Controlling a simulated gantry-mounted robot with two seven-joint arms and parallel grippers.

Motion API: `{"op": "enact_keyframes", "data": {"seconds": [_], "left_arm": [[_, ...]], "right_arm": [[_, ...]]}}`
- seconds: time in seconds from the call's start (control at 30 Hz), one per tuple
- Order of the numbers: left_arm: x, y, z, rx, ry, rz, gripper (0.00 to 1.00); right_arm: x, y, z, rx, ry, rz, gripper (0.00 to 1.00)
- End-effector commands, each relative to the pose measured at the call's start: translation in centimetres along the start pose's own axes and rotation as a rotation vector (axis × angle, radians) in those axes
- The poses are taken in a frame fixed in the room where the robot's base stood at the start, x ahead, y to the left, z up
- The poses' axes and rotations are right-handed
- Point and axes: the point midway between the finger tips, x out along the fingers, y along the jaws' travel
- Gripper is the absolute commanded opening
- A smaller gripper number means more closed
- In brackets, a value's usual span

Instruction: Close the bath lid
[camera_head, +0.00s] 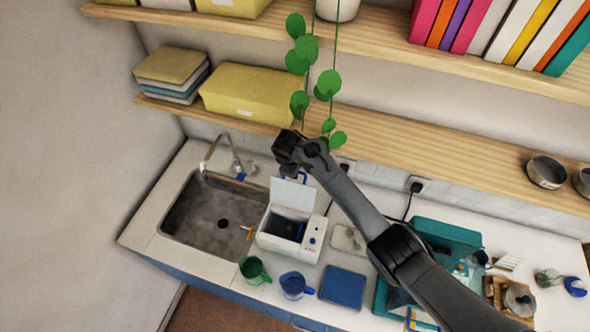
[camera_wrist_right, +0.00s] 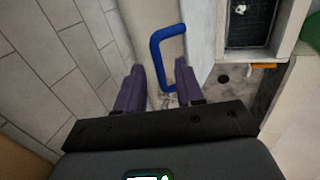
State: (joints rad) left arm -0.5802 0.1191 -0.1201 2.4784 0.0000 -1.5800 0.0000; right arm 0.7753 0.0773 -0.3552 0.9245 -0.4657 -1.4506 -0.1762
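The white bath (camera_head: 290,245) stands on the counter beside the sink, with a dark inside and a knob on its front. Its lid (camera_head: 292,194) stands raised at the back. A blue handle (camera_wrist_right: 165,55) is on the lid; a bit of it shows in the head view (camera_head: 303,176). My right gripper (camera_wrist_right: 160,75) is above and behind the lid. Its two purple fingers are apart, with the lower part of the handle between or just beyond them; contact cannot be told. In the head view, the fingers are hidden by my wrist. My left gripper is not in view.
The sink (camera_head: 180,221) with its tap is left of the bath. A green mug (camera_head: 253,270) and a blue mug (camera_head: 295,285) stand in front. A blue pad (camera_head: 342,287) and a teal case (camera_head: 445,241) are to the right. A wooden shelf (camera_head: 420,147) overhangs the back.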

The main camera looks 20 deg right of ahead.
Motion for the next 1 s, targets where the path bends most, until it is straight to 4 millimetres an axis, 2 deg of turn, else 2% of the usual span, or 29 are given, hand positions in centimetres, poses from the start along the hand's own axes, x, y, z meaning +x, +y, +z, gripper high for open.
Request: {"op": "enact_keyframes", "data": {"seconds": [0.17,0.4,0.43,1.0], "left_arm": [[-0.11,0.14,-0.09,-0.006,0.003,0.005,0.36],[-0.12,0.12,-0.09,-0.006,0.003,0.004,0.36],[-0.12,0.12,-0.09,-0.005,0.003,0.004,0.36],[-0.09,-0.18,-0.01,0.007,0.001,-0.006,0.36]], "right_arm": [[-0.04,0.03,0.01,0.000,0.000,0.000,0.37],[-0.05,0.02,0.00,0.000,0.000,0.000,0.02],[-0.05,0.02,0.00,0.000,0.000,0.000,0.00],[-0.05,0.02,0.00,0.000,0.000,0.000,0.00]]}}
